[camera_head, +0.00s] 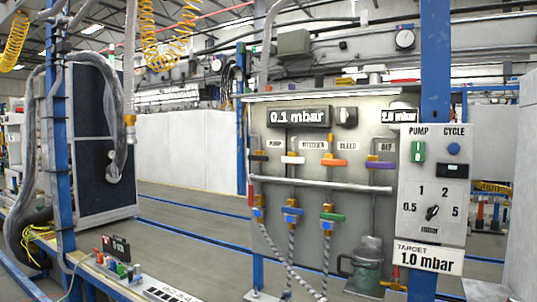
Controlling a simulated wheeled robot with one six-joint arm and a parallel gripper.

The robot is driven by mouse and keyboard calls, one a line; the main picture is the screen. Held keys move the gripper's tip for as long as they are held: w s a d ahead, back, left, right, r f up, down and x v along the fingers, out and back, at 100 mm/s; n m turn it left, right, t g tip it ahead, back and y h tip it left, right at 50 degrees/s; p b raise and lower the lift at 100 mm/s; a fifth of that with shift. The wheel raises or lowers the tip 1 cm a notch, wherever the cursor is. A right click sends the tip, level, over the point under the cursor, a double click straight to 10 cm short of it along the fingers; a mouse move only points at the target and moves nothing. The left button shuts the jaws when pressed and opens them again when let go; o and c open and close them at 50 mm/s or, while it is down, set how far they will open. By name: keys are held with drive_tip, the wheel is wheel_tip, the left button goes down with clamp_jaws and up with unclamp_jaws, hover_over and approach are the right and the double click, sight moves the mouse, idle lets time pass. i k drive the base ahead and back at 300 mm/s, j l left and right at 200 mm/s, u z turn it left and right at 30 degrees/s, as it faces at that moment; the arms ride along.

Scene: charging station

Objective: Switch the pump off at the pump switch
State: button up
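The pump switch (418,151) is a green rocker under the label PUMP on a light grey control box (407,232) at the right. It carries white marks, and which side is pressed is too small to tell. Next to it, under CYCLE, is a round blue button (453,149) with a small dark window (454,171) below. Lower on the box is a black rotary knob (432,212) with a scale marked 0.5, 1, 2 and 5. My gripper is not in view.
The grey valve panel (270,215) left of the box bears a 0.1 mbar display (298,116) and several coloured valve handles. A blue post (435,60) stands behind the box. A sign (428,258) reads TARGET 1.0 mbar. A bench (105,275) runs along the lower left.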

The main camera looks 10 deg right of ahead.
sight(418, 150)
drive_tip(key=z, duration=1.35)
